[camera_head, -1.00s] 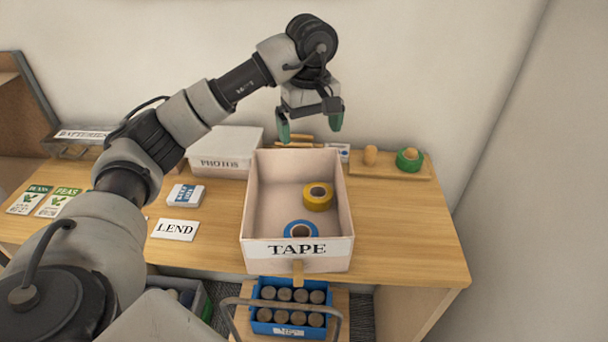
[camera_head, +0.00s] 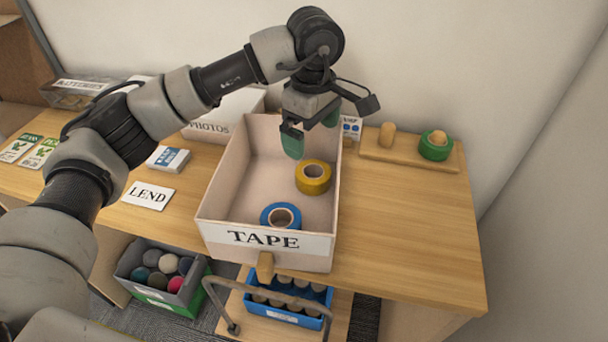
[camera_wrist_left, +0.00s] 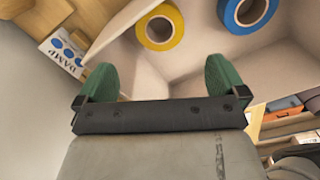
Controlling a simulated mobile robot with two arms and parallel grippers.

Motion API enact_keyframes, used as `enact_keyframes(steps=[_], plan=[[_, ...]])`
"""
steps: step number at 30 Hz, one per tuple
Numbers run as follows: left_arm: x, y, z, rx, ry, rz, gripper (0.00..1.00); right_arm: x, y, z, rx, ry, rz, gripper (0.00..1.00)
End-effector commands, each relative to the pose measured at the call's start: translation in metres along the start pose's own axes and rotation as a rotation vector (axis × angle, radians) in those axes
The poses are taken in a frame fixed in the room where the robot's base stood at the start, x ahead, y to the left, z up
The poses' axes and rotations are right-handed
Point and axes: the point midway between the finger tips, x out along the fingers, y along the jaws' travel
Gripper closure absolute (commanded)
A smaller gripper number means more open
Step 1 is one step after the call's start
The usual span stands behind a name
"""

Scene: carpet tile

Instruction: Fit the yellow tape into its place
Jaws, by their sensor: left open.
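The yellow tape roll (camera_head: 313,187) lies flat in the open box labelled TAPE (camera_head: 223,173), near its right wall. It also shows in the left wrist view (camera_wrist_left: 178,28). A blue tape roll (camera_head: 268,220) lies nearer the box's front wall. A wooden board (camera_head: 408,160) behind and right of the box has two pegs. The left peg (camera_head: 387,135) is bare; a green tape roll (camera_head: 436,151) sits around the right one. My left gripper (camera_head: 311,130) is open and empty over the back of the box, behind and apart from the yellow tape.
The box walls stand around the tapes. A PHOTOS box (camera_head: 237,106) is behind left, a LEND card (camera_head: 149,195) at left. A card reading DAMP (camera_wrist_left: 62,55) shows in the left wrist view. The desk's right side (camera_head: 410,225) is clear.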

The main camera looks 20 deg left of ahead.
Motion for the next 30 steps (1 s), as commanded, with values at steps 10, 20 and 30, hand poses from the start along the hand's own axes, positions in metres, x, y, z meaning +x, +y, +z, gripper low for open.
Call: enact_keyframes(steps=[10, 20, 30], plan=[[0.049, -0.001, 0.0, 0.0, 0.001, -0.003, 0.0, -0.005, -0.004, 0.001, 0.001, -0.004, -0.005, 0.04], [0.086, -0.001, -0.002, 0.0, 0.0, -0.007, 0.0, -0.017, 0.003, 0.001, -0.003, -0.004, 0.003, 0.04], [0.105, 0.0, -0.002, 0.001, 0.0, -0.001, 0.0, -0.018, 0.004, -0.002, -0.004, 0.0, 0.005, 0.04]])
